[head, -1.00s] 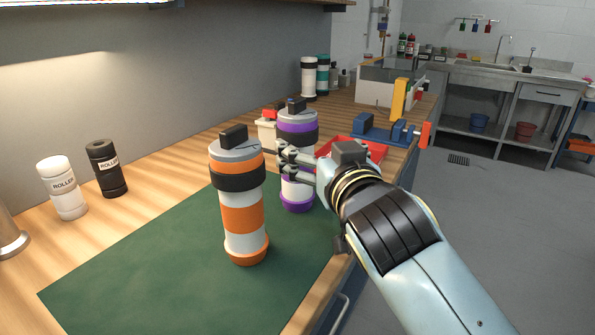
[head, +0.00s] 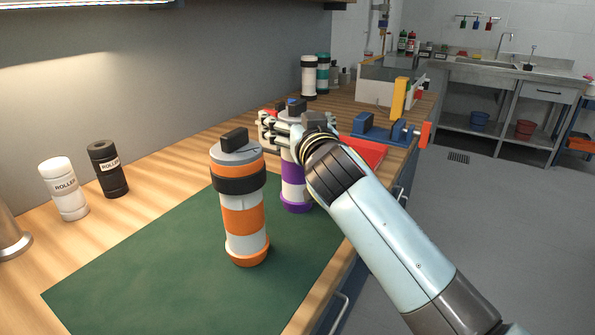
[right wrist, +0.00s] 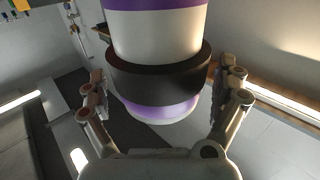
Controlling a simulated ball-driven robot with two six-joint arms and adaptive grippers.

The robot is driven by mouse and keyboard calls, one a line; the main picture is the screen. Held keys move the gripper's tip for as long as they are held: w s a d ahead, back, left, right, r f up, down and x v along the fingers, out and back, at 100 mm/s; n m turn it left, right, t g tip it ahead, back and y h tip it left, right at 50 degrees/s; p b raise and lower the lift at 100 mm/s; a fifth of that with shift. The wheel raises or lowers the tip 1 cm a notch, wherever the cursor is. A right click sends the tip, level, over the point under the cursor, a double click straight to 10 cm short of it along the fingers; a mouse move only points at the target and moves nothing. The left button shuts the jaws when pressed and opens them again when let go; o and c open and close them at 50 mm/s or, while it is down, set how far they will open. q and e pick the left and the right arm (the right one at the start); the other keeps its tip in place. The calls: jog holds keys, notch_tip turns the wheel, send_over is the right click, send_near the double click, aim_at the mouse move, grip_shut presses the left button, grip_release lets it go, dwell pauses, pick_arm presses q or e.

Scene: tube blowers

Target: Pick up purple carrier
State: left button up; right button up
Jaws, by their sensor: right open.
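The purple carrier (head: 293,188) stands upright on the green mat (head: 150,265), behind the orange carrier (head: 243,215). It is white with purple bands and a black band; its upper part is largely hidden by my right gripper (head: 277,128) in the head view. My right gripper is open at the carrier's upper part. In the right wrist view the carrier (right wrist: 155,35) stands between the two spread fingers of the gripper (right wrist: 163,78), at about its black band. Gaps show beside the band there. My left gripper is not in view.
The orange carrier stands close in front on the left. A red tray (head: 362,152) and a blue vise (head: 380,128) lie behind to the right. White (head: 63,188) and black (head: 108,169) roller bottles stand at left. The mat's front left is clear.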

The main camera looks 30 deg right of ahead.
jog(key=shift+s, duration=0.1)
jog(key=shift+c, duration=0.4)
jog(key=c, duration=1.6)
jog(key=shift+c, duration=0.3)
jog(key=shift+r, duration=0.1)
